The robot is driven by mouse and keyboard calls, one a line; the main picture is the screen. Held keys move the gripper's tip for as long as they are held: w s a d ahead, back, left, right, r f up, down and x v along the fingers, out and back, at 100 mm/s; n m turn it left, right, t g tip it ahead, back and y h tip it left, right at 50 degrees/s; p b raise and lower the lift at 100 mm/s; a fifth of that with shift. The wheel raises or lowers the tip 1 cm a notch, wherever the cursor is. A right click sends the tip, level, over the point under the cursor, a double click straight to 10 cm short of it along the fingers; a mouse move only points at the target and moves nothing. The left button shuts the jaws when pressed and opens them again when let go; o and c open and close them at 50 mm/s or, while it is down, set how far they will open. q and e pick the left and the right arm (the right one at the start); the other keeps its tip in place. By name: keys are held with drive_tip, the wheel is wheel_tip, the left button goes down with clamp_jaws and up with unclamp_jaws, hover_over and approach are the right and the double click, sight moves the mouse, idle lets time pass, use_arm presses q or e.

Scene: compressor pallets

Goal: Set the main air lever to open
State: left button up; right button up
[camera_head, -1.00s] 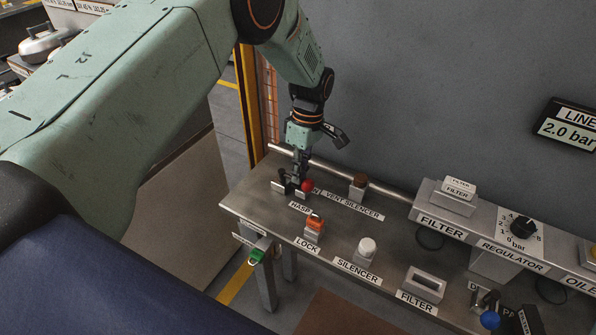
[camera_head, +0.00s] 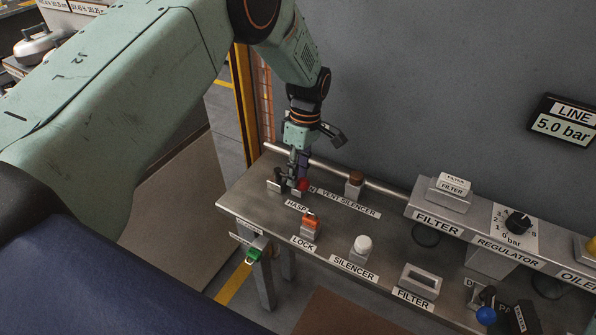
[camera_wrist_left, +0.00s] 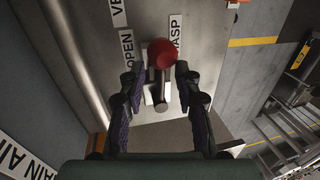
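The main air lever is a dark shaft with a red ball knob (camera_head: 303,185) at the left end of the metal bench. In the left wrist view the red knob (camera_wrist_left: 161,52) lies between the OPEN label (camera_wrist_left: 127,48) and the HASP label (camera_wrist_left: 175,30). Its shaft runs down the picture towards a metal pivot. My left gripper (camera_head: 298,178) points down at the lever. In the left wrist view its fingers (camera_wrist_left: 156,78) stand apart, one on each side of the lever; I cannot tell whether either touches it. My right gripper is not in view.
The line display (camera_head: 564,122) reads 5.0 bar. The orange lock (camera_head: 310,228), white silencer (camera_head: 362,245), brown vent silencer (camera_head: 354,184) and filter block (camera_head: 420,280) stand along the bench. The regulator dial (camera_head: 517,222) and a blue knob (camera_head: 486,316) are farther right.

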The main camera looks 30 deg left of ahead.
use_arm(q)
drive_tip(key=shift+w+a+r, duration=0.1)
drive_tip(key=shift+a+r, duration=0.05)
drive_tip(key=shift+r, duration=0.15)
wheel_tip(320, 180, up, 11)
drive_tip(key=w, duration=0.2)
drive_tip(key=shift+d, duration=0.4)
drive_tip(key=shift+w, duration=0.1)
drive_tip(key=shift+a, duration=0.1)
